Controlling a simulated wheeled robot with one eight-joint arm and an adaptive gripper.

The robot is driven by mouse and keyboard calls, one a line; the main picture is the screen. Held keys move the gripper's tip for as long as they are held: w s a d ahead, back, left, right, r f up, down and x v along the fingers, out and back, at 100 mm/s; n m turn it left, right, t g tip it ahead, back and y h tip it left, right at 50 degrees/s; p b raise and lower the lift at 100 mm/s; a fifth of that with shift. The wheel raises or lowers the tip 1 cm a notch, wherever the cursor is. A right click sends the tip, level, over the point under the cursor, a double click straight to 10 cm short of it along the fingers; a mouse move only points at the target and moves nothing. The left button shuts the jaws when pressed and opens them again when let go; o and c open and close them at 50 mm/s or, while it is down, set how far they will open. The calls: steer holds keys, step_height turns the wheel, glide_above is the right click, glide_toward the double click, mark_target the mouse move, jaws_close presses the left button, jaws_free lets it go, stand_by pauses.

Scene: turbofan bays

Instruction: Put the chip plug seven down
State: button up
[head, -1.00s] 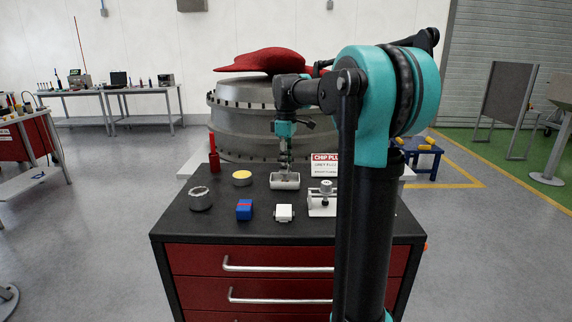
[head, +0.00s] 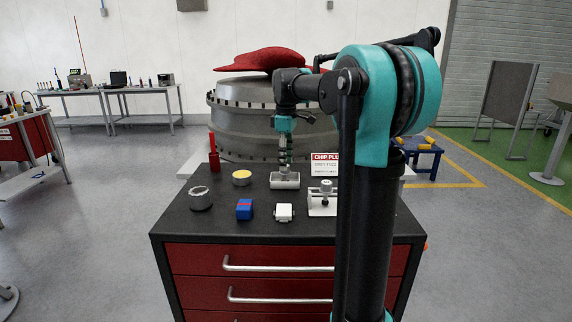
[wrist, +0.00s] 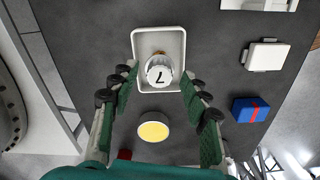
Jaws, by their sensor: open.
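The chip plug seven (wrist: 159,70) sits in a shallow white tray (wrist: 138,40). Its pale round end with a black 7 faces the wrist camera, and a small brassy part shows behind it. In the head view the tray (head: 285,184) is on the black cart top, and I cannot make out the plug clearly there. My gripper (head: 285,168) is right above the tray, pointing down. In the wrist view its green fingers (wrist: 160,80) are spread apart on either side of the plug, with gaps between them and it. It is open and holds nothing.
On the cart top (head: 225,225) stand a yellow-topped disc (head: 242,181), a grey cup (head: 200,201), a blue box with a red band (head: 244,210), a white block (head: 284,213), a metal fixture (head: 323,205), a sign (head: 324,167) and a red bottle (head: 214,162).

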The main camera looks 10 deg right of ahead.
step_height(320, 180, up, 11)
steer(key=shift+f, duration=0.15)
stand_by(0.4)
